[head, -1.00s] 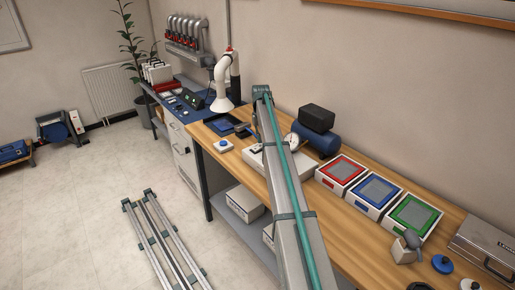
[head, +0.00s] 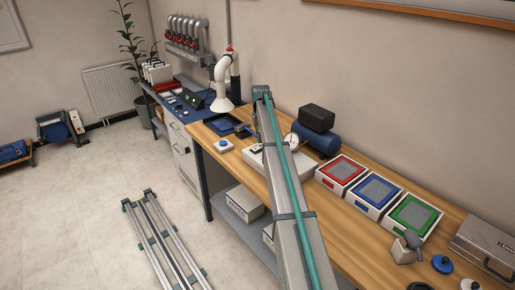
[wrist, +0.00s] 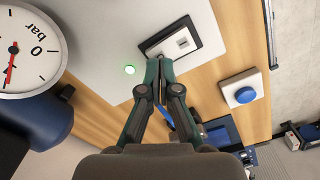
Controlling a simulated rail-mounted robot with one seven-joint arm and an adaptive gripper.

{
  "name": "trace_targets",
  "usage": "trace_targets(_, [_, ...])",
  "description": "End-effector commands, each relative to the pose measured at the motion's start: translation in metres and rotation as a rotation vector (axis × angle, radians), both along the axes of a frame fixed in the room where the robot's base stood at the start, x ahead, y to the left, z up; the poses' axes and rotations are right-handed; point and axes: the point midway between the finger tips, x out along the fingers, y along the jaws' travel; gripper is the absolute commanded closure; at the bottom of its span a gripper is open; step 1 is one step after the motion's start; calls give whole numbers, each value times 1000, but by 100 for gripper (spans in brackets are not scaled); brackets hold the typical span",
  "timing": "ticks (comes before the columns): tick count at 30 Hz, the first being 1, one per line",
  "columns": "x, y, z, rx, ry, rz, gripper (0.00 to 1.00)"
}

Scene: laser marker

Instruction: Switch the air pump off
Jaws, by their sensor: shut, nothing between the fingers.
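The air pump has a blue tank (head: 320,138) with a black block on top, at the back of the wooden bench. A round gauge (wrist: 22,52) marked bar, with a red needle, is at the left in the wrist view. My gripper (wrist: 160,65) is shut and empty, its fingertips at the near edge of the switch frame in the picture. Whether they touch it I cannot tell. My arm hides part of the housing in the head view.
A blue button on a white box (head: 223,145) stands to the left of the pump. Red, blue and green framed boxes (head: 341,172) stand to the right. A white curved fume arm (head: 222,85) hangs farther back. The floor at left is mostly open.

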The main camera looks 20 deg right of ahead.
Motion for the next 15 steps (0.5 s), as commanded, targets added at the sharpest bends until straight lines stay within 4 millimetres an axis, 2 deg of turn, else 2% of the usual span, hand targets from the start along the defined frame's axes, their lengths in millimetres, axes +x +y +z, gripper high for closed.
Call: trace_targets(15, [0, 0, -7, 0, 0, 0, 100])
